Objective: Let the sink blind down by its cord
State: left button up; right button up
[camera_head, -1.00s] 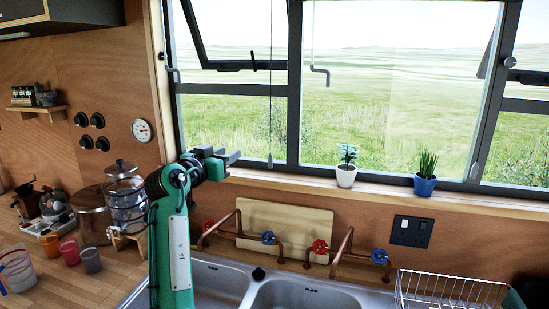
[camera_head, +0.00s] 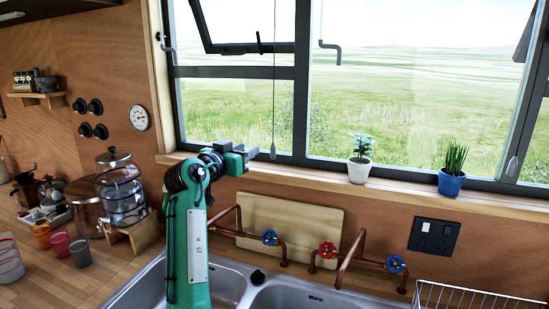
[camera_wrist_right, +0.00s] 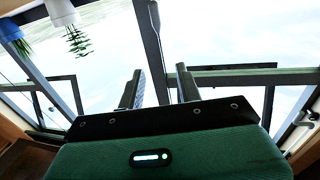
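A thin blind cord (camera_head: 274,80) hangs in front of the window, with a slim grey pull (camera_head: 273,151) at its lower end near the sill. My right gripper (camera_head: 250,158) is just left of the pull, pointing right, and looks apart from it. In the right wrist view, which is upside down, my right gripper (camera_wrist_right: 158,88) has its two fingers spread with nothing between them. A slim grey pull (camera_wrist_right: 155,16) shows beyond the fingertips, roughly in line with the gap. The blind itself is out of view above. My left gripper is not in view.
Two potted plants, in a white pot (camera_head: 359,173) and a blue pot (camera_head: 451,184), stand on the sill to the right. Copper taps (camera_head: 328,250) and the sink (camera_head: 300,293) lie below. A crank handle (camera_head: 330,45) and another pull (camera_head: 513,165) hang farther right.

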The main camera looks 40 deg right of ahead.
aim_at(271, 150)
jog(key=w+d+f, duration=0.1)
jog(key=d, duration=0.3)
jog(key=w+d+f+p, duration=0.1)
jog(key=d, duration=0.3)
jog(key=w+d+f+p, duration=0.1)
jog(key=d, duration=0.3)
jog(key=shift+w+d+f, duration=0.3)
jog(key=shift+w+f, duration=0.05)
jog(key=shift+f, duration=0.05)
jog(key=shift+w+d+f, duration=0.1)
jog(key=shift+w+d, duration=0.05)
jog(key=shift+d, duration=0.4)
grip_shut()
